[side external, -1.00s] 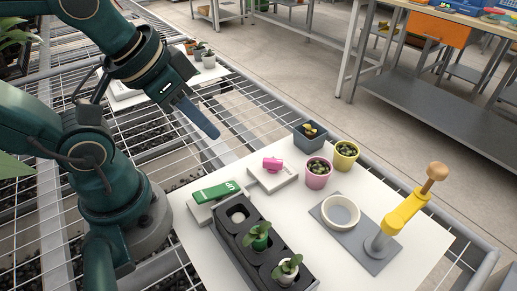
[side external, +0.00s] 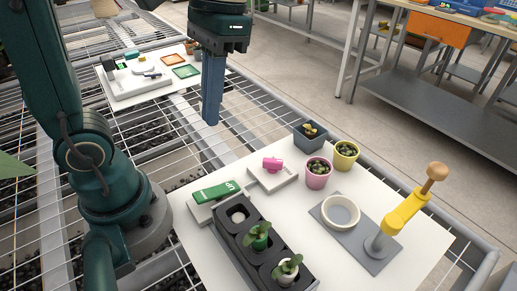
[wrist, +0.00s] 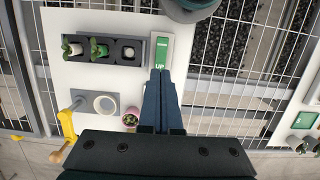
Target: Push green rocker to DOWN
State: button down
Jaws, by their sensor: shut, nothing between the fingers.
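The green rocker (side external: 217,192) sits on a white base at the left of the white table. Its end nearer the pink switch reads UP; the writing on its other end is too small to read. Its tilt is hard to tell. It also shows in the wrist view (wrist: 161,48), with UP towards my fingers. My gripper (side external: 211,122) is shut and empty, pointing straight down, in the air above and behind the rocker, not touching it. In the wrist view my fingertips (wrist: 160,72) appear just below the UP end.
A black tray (side external: 284,246) with small plants stands beside the rocker. A pink switch (side external: 272,164), pink pot (side external: 318,178), yellow pot (side external: 345,160) and blue-grey pot (side external: 309,140) are behind. A bowl (side external: 341,206) and a yellow lever (side external: 404,213) stand to the right.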

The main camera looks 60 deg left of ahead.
aim_at(201, 198)
jog(key=shift+w+d+f+g, duration=0.15)
jog(key=shift+w+f+g, duration=0.25)
jog(key=shift+f, duration=0.15)
jog(key=shift+f, duration=0.1)
jog(key=x, duration=1.3)
jog(key=shift+f, duration=0.4)
jog(key=shift+s+f, duration=0.25)
jog(key=shift+s, duration=0.45)
jog(key=shift+s+f, duration=0.15)
jog(key=shift+f, duration=0.05)
dwell(0.5)
